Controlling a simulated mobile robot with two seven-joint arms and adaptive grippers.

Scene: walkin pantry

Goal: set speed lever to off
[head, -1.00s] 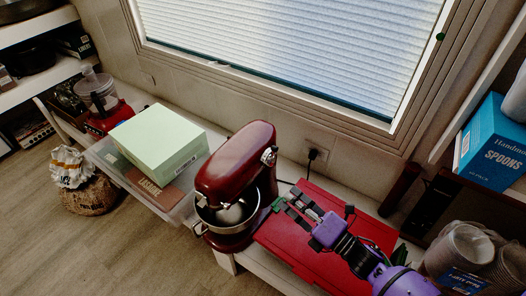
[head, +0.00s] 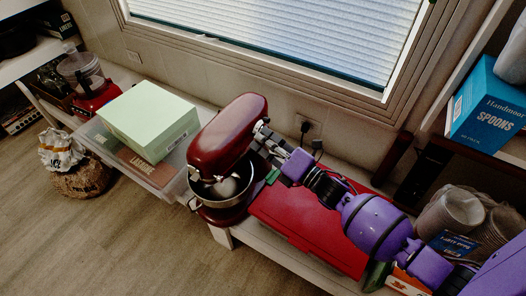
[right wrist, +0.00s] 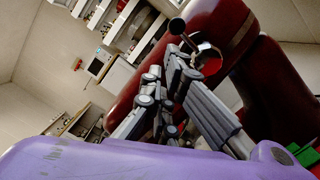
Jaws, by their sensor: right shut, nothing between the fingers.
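The dark red stand mixer (head: 222,138) stands on the low white bench, its metal bowl (head: 232,190) under the head. In the right wrist view the mixer's red body (right wrist: 285,75) fills the right side. A small dark round knob (right wrist: 177,26), which looks like the speed lever's end, shows beside a shiny round metal part (right wrist: 208,58) on the mixer. My right gripper (head: 262,130) is shut and empty at the right side of the mixer head; in the right wrist view its fingertips (right wrist: 182,55) are just below the knob. I cannot tell whether they touch it. My left gripper is out of view.
A red flat case (head: 310,228) lies under my right arm. A pale green box (head: 150,118) sits on a clear bin left of the mixer. A wall outlet with a black plug (head: 305,127) is behind. Paper bowls (head: 450,212) and a blue spoons box (head: 488,110) are at right.

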